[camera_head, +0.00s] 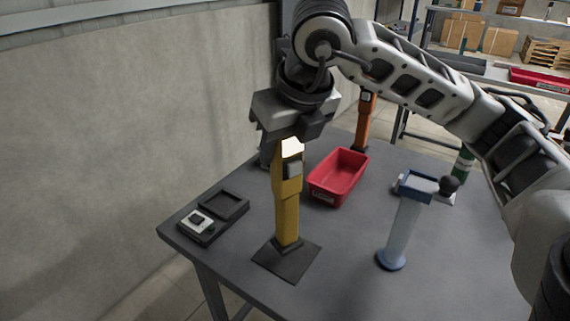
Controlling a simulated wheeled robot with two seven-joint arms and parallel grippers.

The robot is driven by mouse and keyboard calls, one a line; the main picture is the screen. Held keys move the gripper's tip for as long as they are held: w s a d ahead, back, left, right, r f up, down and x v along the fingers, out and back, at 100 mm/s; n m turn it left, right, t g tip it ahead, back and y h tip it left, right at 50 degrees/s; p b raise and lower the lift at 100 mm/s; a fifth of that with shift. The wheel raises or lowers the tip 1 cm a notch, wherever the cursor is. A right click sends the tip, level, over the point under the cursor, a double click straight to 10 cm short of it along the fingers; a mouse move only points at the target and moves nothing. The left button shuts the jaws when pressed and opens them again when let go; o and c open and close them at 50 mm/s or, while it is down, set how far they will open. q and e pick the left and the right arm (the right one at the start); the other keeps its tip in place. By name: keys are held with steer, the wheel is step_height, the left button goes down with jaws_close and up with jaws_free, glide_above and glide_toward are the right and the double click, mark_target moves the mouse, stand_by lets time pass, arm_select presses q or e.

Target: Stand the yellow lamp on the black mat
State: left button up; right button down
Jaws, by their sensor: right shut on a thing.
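The yellow lamp (287,205) is upright over the black mat (272,262) near the table's front edge. Its lower end meets the mat in the picture; I cannot tell whether it bears its full weight there. My right gripper (290,138) is shut on the top of the yellow lamp, coming down from above. The gripper and wrist hide the lamp's upper end. My left gripper is not in view.
A red bin (338,176) stands right behind the lamp. An orange lamp (364,122) is farther back. A blue-and-white stand (402,225) is to the right. A dark tray with a small device (199,222) lies to the left. The table (345,275) is clear between mat and blue stand.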

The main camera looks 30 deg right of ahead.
mark_target(287, 195)
steer(key=shift+w+d+f, duration=0.3)
steer(key=shift+w+f, duration=0.05)
steer(key=shift+f, duration=0.15)
steer(key=f, duration=0.3)
steer(key=shift+w+d+f+p, duration=0.1)
steer(key=shift+w+d+p, duration=0.05)
steer(key=shift+d+p, duration=0.15)
steer(key=shift+a+f, duration=0.1)
steer(key=shift+f, duration=0.2)
steer(key=shift+f+b, duration=0.2)
steer(key=shift+b, duration=0.1)
steer(key=c, duration=0.8)
jaws_free()
steer(key=shift+r, duration=0.1)
